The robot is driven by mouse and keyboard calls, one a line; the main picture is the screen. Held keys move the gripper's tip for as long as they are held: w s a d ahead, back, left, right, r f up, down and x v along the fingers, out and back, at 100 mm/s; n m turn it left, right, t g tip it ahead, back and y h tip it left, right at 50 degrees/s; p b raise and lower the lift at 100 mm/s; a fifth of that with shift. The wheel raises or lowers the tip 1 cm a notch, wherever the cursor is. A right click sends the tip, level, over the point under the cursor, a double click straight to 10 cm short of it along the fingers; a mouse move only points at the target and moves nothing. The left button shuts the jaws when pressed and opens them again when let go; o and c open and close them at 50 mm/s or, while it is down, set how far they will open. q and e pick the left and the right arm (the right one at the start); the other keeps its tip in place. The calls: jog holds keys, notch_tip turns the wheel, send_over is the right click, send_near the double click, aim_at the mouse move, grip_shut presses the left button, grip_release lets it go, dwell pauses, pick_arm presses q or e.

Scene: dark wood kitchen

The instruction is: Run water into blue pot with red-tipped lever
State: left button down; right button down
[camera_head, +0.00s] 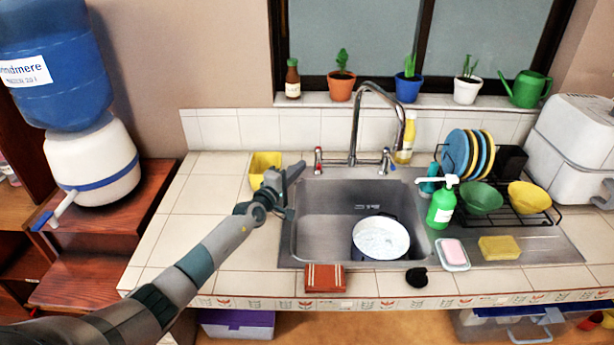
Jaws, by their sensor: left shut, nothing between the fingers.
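The pot (381,240) sits in the steel sink basin, right of its middle; it shows a pale, mottled inside and a thin dark rim, and its outer side is mostly hidden. I cannot tell whether it holds water. The chrome faucet (355,125) stands behind the sink, its spout arching to the right. The red-tipped lever (318,157) is left of the faucet, and a blue-tipped lever (385,160) is on the right. No clear stream shows below the spout. My left gripper (297,173) is shut and empty, just left of and in front of the red-tipped lever. My right gripper is out of view.
A yellow container (265,167) stands behind my left gripper. A brown box (325,278) lies at the front edge. The left counter tiles are largely clear.

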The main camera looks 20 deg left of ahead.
pick_arm(q)
jog(key=shift+s+a+r+p, duration=0.15)
jog(key=shift+s+p, duration=0.2)
jog(key=shift+s, duration=0.25)
jog(key=shift+s+a+f+p, duration=0.15)
jog(key=shift+s+p, duration=0.2)
jog(key=shift+s, duration=0.25)
jog(key=s, duration=0.4)
jog(key=s+d, duration=0.1)
jog(key=s, duration=0.1)
jog(key=shift+s+p, duration=0.25)
jog(key=shift+p, duration=0.05)
jog(key=shift+s, duration=0.6)
jog(key=shift+s+f, duration=0.1)
